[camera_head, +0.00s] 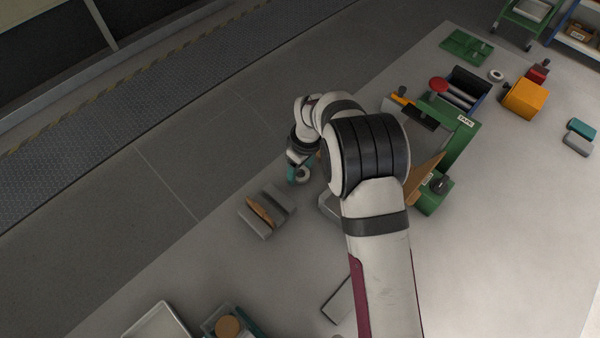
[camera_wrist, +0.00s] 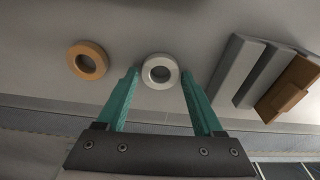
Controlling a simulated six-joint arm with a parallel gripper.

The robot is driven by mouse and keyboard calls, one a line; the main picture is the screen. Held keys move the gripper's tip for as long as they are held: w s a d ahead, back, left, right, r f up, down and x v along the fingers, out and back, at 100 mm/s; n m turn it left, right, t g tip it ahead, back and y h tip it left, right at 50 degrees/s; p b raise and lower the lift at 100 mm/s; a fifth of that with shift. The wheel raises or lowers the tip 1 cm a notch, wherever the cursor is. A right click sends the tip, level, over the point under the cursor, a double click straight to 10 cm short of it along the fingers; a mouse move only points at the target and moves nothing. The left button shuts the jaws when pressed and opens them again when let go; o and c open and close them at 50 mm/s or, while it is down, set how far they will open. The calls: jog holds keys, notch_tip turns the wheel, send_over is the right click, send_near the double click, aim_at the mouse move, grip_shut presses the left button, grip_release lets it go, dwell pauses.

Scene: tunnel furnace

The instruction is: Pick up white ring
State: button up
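The white ring (camera_wrist: 148,66) lies flat on the pale surface at the upper middle of the wrist view. My gripper (camera_wrist: 160,76) is open, with its teal fingers pointing at the ring. The ring appears between the two fingertips, with a narrow gap on each side; I cannot tell how high the tips are above it. In the head view the white ring (camera_head: 307,175) is partly visible beside the teal fingertip of my gripper (camera_head: 293,173), below my wrist.
An orange-tan ring (camera_wrist: 73,60) lies left of the white ring. Grey blocks (camera_wrist: 232,70) with a brown block (camera_wrist: 291,88) lie to the right. A green stand (camera_head: 459,146) is right of my arm. A pale tray (camera_head: 160,322) is at bottom left.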

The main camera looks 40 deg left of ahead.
jog(key=c, duration=0.6)
jog(key=shift+o, duration=0.2)
notch_tip(320, 180, up, 7)
